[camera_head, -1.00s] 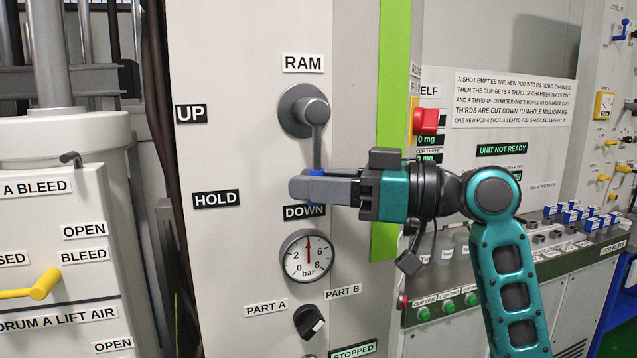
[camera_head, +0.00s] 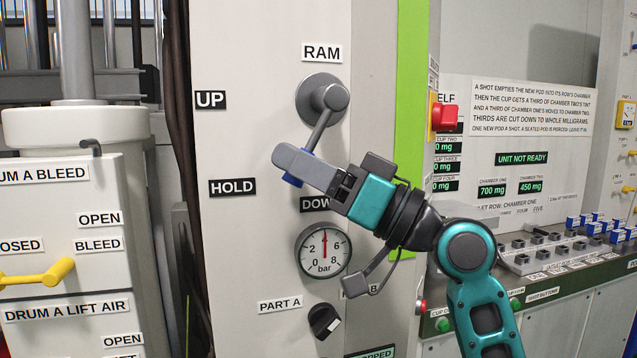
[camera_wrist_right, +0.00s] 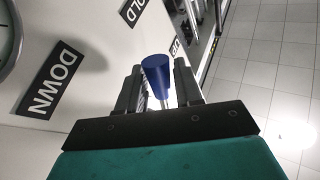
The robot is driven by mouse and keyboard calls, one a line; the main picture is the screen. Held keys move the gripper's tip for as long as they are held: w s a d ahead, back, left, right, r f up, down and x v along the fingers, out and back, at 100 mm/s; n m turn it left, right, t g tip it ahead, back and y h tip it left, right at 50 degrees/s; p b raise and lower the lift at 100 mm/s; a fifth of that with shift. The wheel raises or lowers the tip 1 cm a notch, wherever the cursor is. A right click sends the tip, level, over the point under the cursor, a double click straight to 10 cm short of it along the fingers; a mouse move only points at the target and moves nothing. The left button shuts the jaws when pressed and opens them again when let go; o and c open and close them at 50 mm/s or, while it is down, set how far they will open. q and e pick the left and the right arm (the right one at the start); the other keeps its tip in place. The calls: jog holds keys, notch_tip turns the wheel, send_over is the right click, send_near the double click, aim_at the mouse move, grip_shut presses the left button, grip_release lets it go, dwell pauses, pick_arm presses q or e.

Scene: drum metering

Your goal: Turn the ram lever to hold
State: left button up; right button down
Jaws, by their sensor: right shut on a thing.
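The ram lever (camera_head: 320,128) is a grey arm on a round grey hub below the RAM label (camera_head: 321,53). It slants down and left from its hub, between the DOWN label (camera_head: 315,204) and the HOLD label (camera_head: 233,188). My right gripper (camera_head: 290,170) is shut on the lever's blue knob (camera_head: 291,181). The knob shows between the two fingers in the right wrist view (camera_wrist_right: 156,70). The gripper hides part of the knob in the head view. The UP label (camera_head: 211,100) is at the upper left. My left gripper is not in view.
A pressure gauge (camera_head: 323,251) and a black selector knob (camera_head: 324,321) sit below the lever on the same panel. A red button (camera_head: 444,117) is to the right. Yellow handles (camera_head: 45,273) are at the left. The panel left of my gripper is clear.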

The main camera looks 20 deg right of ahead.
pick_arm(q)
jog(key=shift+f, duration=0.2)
pick_arm(e)
jog(key=shift+a+r+m+t, duration=0.35)
jog(key=shift+a+m+t, duration=0.15)
jog(key=shift+m+t, duration=0.4)
jog(key=shift+a+r+m+t, duration=0.35)
jog(key=shift+a+m+t, duration=0.15)
jog(key=shift+m+t, duration=0.4)
jog(key=c, duration=0.8)
grip_release()
jog(key=shift+c, duration=0.2)
pick_arm(q)
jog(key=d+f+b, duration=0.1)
jog(key=b, duration=0.1)
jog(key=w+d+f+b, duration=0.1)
jog(key=b, duration=0.2)
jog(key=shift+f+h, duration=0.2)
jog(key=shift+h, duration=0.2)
pick_arm(e)
jog(key=v, duration=1.3)
